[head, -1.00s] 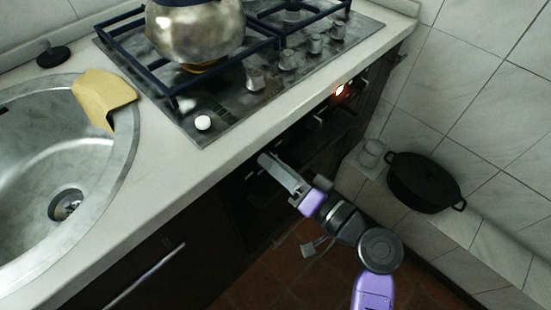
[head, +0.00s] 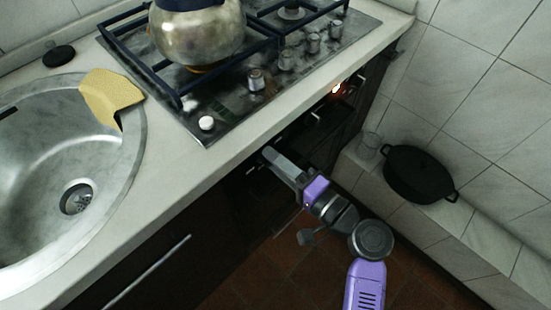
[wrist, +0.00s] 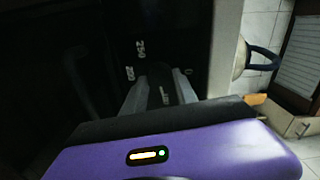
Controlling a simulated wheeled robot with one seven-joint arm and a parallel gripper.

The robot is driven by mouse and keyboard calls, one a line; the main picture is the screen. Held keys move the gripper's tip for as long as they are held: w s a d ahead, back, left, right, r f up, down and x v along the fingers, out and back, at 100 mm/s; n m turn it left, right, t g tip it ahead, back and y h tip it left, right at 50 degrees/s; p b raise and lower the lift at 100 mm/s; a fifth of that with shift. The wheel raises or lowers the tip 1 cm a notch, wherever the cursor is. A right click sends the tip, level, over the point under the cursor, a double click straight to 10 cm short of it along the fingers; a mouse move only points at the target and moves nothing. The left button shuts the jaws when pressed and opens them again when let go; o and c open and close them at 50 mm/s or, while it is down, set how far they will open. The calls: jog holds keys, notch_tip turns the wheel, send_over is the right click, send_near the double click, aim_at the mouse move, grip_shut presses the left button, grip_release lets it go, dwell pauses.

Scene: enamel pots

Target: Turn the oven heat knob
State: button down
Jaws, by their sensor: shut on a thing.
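My gripper (head: 269,155) is at the dark oven front below the counter edge, at the left part of its control panel. In the wrist view my gripper (wrist: 158,92) has its two grey fingers closed around a dark knob (wrist: 159,80) on the black panel. Pale numbers, 250 and 200, show on the panel just left of the knob. The knob is hidden behind my fingers in the head view, and its pointer mark cannot be made out.
Another control (head: 316,117) and an orange-lit spot (head: 336,89) lie further right on the oven front. Above are the gas hob (head: 232,105) with a metal kettle (head: 198,35). A black pot (head: 418,174) and a glass (head: 368,146) stand on the ledge at right.

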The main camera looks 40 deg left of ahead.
jog(key=c, duration=1.1)
grip_release()
jog(key=shift+o, duration=0.2)
jog(key=d, duration=0.7)
jog(key=shift+s+d, duration=0.25)
jog(key=shift+d, duration=0.15)
